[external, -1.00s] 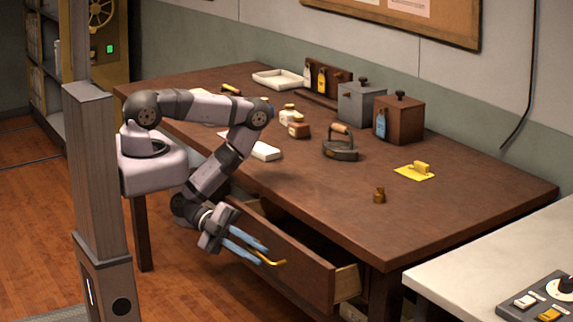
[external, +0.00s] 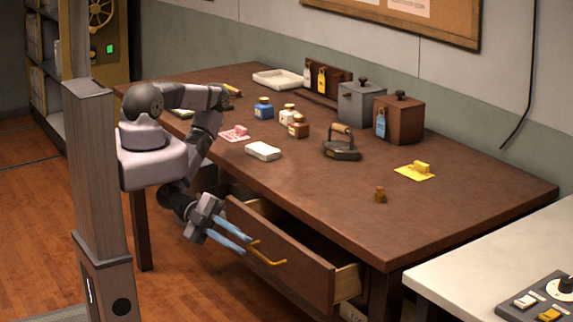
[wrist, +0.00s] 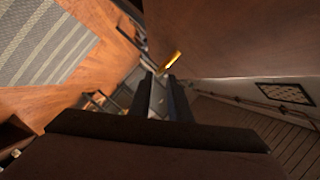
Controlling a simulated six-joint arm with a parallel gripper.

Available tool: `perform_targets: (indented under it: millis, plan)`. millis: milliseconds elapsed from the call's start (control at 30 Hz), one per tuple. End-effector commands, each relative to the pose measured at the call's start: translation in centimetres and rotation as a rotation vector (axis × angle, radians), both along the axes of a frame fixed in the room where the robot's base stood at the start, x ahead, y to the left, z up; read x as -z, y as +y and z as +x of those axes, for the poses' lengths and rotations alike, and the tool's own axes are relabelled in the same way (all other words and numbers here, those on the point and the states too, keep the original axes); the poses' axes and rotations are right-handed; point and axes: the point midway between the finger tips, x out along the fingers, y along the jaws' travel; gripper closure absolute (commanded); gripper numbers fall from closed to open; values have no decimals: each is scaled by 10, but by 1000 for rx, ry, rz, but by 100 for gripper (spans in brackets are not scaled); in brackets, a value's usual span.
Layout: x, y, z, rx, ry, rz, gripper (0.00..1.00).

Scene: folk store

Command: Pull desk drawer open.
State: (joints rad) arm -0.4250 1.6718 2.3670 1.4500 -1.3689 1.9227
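The brown desk drawer (external: 300,272) is pulled out from under the front of the desk (external: 330,205), and its dark inside shows. Its yellow handle (external: 268,254) sits on the drawer front. My gripper (external: 248,246) has two blue fingers with a gap between them. It is open and empty, in front of the drawer and just left of the handle, apart from most of it. In the wrist view the handle (wrist: 170,61) shows just beyond the fingertips (wrist: 160,78), with nothing visible between the fingers.
On the desk stand a flat iron (external: 341,145), a grey box (external: 361,102), a brown box (external: 399,120), several small bottles, a white block (external: 263,150) and a yellow item (external: 416,171). A white counter (external: 500,255) is at the right. Open floor lies left of the drawer.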

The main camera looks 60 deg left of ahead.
Motion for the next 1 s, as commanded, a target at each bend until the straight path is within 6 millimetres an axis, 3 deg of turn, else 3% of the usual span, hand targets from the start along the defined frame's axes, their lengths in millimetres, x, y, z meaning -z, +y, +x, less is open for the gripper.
perform_targets:
  millis: [567,633,1000]
  plan:
    - [-1,4,-2,1,-3,0,83]
    - [-2,5,-2,1,-3,0,72]
    - [-8,15,-7,-4,-2,-1,72]
